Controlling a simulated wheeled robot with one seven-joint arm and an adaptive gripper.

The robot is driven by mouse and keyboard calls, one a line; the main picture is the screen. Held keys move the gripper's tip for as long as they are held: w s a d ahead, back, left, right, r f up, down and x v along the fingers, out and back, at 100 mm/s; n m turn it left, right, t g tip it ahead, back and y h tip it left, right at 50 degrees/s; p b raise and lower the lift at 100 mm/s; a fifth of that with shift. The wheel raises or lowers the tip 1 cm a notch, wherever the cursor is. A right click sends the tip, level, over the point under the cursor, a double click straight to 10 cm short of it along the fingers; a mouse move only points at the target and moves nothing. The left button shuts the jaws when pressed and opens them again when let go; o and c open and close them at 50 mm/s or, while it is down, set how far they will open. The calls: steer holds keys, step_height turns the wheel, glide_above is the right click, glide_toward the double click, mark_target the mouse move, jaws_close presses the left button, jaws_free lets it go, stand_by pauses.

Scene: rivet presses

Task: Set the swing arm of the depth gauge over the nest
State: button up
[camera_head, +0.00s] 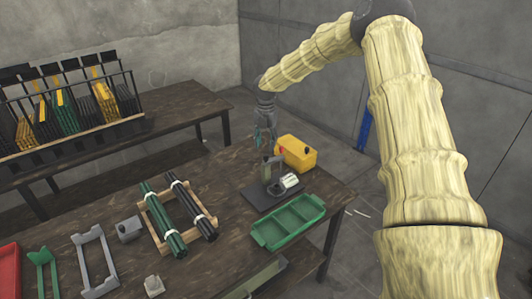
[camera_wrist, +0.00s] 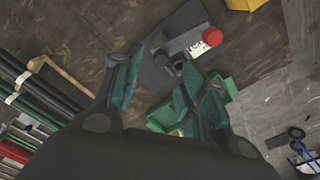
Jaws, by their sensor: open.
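The depth gauge (camera_head: 270,172) is a small upright grey device on a dark base plate (camera_head: 262,199) near the table's right end, with a pale label on its side. In the wrist view the base plate (camera_wrist: 184,18) shows at the top, with the white label and a round red part (camera_wrist: 212,37) beside it. My gripper (camera_head: 262,143) is above and just behind the gauge. The wrist view shows my gripper (camera_wrist: 162,58) open and empty, with green finger pads spread either side of a dark part of the gauge. I cannot make out the swing arm or nest separately.
A green tray (camera_head: 289,222) lies in front. A wooden rack (camera_head: 199,200) with green and black rods stands to the left. A grey block (camera_head: 129,230) and frames lie farther left.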

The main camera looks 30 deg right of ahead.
mark_target(266, 155)
steer(key=shift+s+f+p, duration=0.1)
steer(key=shift+f+p, duration=0.6)
steer(key=shift+f, duration=2.25)
steer(key=shift+c, duration=0.4)
jaws_close()
